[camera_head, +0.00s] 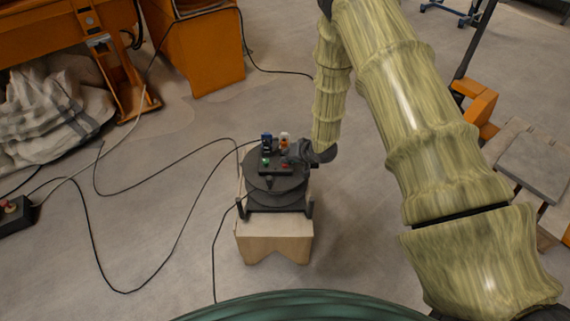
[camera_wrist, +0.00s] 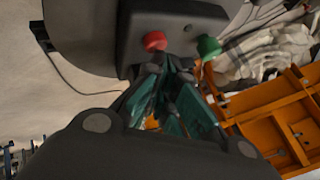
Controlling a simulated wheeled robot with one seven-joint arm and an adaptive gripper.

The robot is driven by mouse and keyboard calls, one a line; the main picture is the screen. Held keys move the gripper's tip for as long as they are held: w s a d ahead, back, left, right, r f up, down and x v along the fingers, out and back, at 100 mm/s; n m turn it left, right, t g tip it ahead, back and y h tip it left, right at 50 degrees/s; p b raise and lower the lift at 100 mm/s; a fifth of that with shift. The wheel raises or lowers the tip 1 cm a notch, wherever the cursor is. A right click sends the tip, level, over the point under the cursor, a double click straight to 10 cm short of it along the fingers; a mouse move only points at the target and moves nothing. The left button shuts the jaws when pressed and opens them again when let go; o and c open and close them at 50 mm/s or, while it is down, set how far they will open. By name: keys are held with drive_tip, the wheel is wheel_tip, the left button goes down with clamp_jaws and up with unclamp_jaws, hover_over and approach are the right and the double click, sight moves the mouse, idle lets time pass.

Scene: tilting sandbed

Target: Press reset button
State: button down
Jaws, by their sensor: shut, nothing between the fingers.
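A dark control box (camera_wrist: 180,18) carries a red button (camera_wrist: 154,41) and a green button (camera_wrist: 208,47) in the wrist view. In the head view the green button (camera_head: 265,162) is left of the red button (camera_head: 284,165), on top of a round black device (camera_head: 275,184). No label shows which one is the reset button. My gripper (camera_wrist: 166,64) is shut and empty, with its fingertips close by the red button. I cannot tell whether they touch it. In the head view my gripper (camera_head: 293,153) reaches in over the device's right side.
The device stands on a wooden block (camera_head: 274,238). A blue part (camera_head: 266,142) and an orange-white part (camera_head: 284,141) stand up behind the buttons. Black cables (camera_head: 180,240) run over the floor at left. An orange machine (camera_head: 200,45) stands behind.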

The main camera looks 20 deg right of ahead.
drive_tip(key=shift+f, duration=0.4)
idle(0.6)
drive_tip(key=shift+r, duration=0.1)
drive_tip(key=shift+r+p, duration=0.7)
drive_tip(key=shift+r, duration=0.15)
drive_tip(key=shift+r, duration=0.1)
drive_tip(key=shift+r+p, duration=1.9)
drive_tip(key=shift+r, duration=0.55)
